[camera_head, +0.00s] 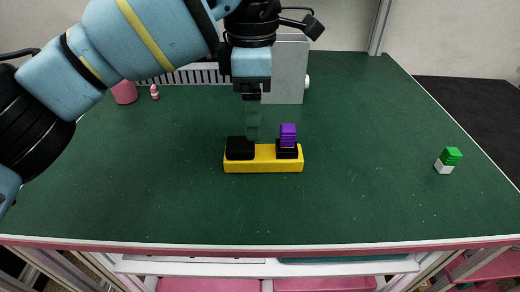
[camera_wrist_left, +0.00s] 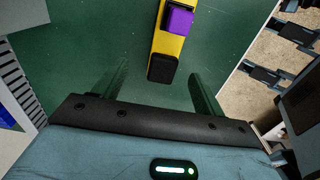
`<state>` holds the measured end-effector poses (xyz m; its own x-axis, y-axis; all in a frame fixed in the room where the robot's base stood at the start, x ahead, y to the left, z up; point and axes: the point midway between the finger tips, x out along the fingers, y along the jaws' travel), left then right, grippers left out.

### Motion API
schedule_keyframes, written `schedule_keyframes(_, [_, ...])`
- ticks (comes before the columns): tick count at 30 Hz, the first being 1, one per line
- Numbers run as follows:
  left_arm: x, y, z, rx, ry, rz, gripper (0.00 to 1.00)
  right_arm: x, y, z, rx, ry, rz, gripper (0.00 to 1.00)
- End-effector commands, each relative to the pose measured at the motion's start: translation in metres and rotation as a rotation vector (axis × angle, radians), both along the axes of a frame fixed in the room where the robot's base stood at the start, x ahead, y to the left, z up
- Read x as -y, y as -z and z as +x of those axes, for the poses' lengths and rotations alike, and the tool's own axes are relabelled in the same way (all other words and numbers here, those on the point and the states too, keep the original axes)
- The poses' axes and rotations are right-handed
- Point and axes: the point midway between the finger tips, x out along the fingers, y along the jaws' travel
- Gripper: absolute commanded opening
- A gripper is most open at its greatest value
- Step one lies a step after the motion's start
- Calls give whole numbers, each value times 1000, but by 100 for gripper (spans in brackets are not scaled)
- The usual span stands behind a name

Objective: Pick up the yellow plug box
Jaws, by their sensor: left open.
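The yellow plug box (camera_head: 262,166) lies on the green table near its middle, long side across the head view. A black block sits on its left end and a purple block (camera_head: 288,134) stands on a black socket at its right end. My left gripper (camera_head: 253,132) points down above and behind the box. Its fingers are dark green and hard to tell from the table. In the left wrist view the open fingers (camera_wrist_left: 157,72) are spread apart, with the black end of the yellow box (camera_wrist_left: 167,46) ahead of and between their tips. My right gripper is out of view.
A grey box (camera_head: 288,75) stands behind my gripper at the table's back. A pink cup (camera_head: 124,92) and a small pink-and-white item (camera_head: 154,92) are at the back left. A green-and-white block (camera_head: 448,160) lies at the right. The table's front is clear.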

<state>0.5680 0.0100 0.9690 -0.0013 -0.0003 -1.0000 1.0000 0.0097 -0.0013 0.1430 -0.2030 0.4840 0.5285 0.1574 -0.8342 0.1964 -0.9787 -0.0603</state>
Motion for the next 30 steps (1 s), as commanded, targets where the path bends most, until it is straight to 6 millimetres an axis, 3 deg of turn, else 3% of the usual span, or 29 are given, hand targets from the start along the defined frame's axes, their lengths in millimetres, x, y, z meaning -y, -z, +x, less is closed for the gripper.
schedule_keyframes(9, [-1, 10, 0, 0, -1, 2, 71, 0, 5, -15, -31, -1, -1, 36])
schedule_keyframes(14, [0, 25, -1, -1, 1, 2, 71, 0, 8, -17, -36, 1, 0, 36])
schedule_keyframes(20, [0, 29, -1, 0, 0, 1, 71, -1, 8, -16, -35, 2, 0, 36])
schedule_keyframes(30, [0, 70, -7, -3, 0, 1, 71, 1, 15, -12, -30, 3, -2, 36])
